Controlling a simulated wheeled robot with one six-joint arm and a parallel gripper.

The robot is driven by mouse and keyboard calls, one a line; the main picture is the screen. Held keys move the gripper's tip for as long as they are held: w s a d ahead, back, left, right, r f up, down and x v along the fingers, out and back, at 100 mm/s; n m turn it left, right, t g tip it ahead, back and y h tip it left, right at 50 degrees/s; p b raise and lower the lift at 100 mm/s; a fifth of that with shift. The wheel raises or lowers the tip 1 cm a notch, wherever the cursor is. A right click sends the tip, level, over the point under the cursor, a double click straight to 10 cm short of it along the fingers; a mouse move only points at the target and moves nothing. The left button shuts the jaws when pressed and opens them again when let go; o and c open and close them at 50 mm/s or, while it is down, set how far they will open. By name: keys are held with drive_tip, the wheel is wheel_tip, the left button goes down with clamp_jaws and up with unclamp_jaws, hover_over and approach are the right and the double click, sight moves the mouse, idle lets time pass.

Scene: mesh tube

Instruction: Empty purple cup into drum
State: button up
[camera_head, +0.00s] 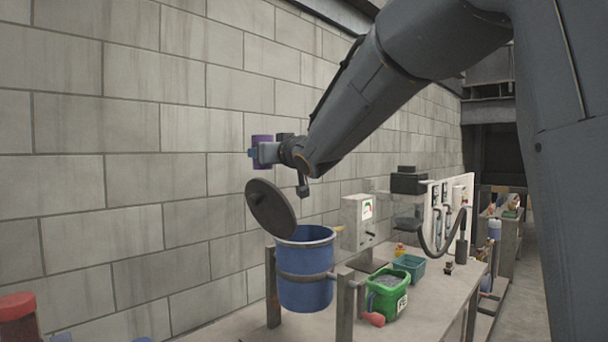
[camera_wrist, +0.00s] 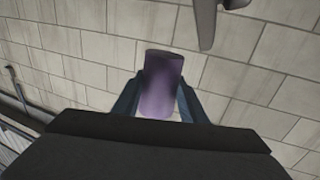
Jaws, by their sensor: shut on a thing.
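My gripper (camera_head: 256,153) is shut on the purple cup (camera_head: 262,138) in the head view. It holds the cup in the air, above and a little left of the blue drum (camera_head: 305,287). In the wrist view the purple cup (camera_wrist: 161,85) sits between the two blue fingers of my gripper (camera_wrist: 160,98). The cup looks about upright in the head view; its inside and contents are hidden. The drum is open at the top, held between grey posts. Its round dark lid (camera_head: 270,208) stands tilted up at the drum's left rim, below the cup.
A green bucket (camera_head: 388,294) with grey contents, a teal bin (camera_head: 409,266) and a grey box with a gauge (camera_head: 359,222) stand on the bench right of the drum. The block wall runs close behind.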

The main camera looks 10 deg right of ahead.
drive_tip(key=shift+d, duration=0.1)
drive_tip(key=shift+d+f+m+p, duration=0.25)
drive_tip(key=shift+m+p, duration=0.2)
drive_tip(key=shift+m, duration=0.15)
drive_tip(key=shift+d+f+m+p, duration=0.25)
drive_tip(key=shift+m+p, duration=0.15)
drive_tip(key=shift+m, duration=0.2)
drive_tip(key=shift+w+d+f+m, duration=0.15)
drive_tip(key=shift+d+f+m, duration=0.1)
drive_tip(key=shift+f+m, duration=0.3)
drive_tip(key=shift+w+d+f+m, duration=0.1)
drive_tip(key=shift+d+f+m, duration=0.2)
drive_tip(key=shift+f, duration=0.4)
drive_tip(key=shift+w+d+r+m+p, duration=0.1)
drive_tip(key=shift+d+m+p, duration=0.25)
drive_tip(key=shift+m+p, duration=0.7)
drive_tip(key=shift+w+d+r+m+p, duration=0.25)
drive_tip(key=shift+m+p, duration=0.4)
drive_tip(key=shift+m, duration=0.65)
drive_tip(key=shift+d+f+m+p, duration=0.1)
drive_tip(key=shift+d+m+p, duration=0.3)
drive_tip(key=shift+m+p, duration=0.65)
drive_tip(key=shift+r+m+p, duration=0.4)
drive_tip(key=shift+m+p, duration=0.1)
drive_tip(key=shift+m, duration=0.4)
drive_tip(key=shift+r+m+p, duration=0.35)
drive_tip(key=shift+m+p, duration=0.15)
drive_tip(key=shift+m, duration=0.35)
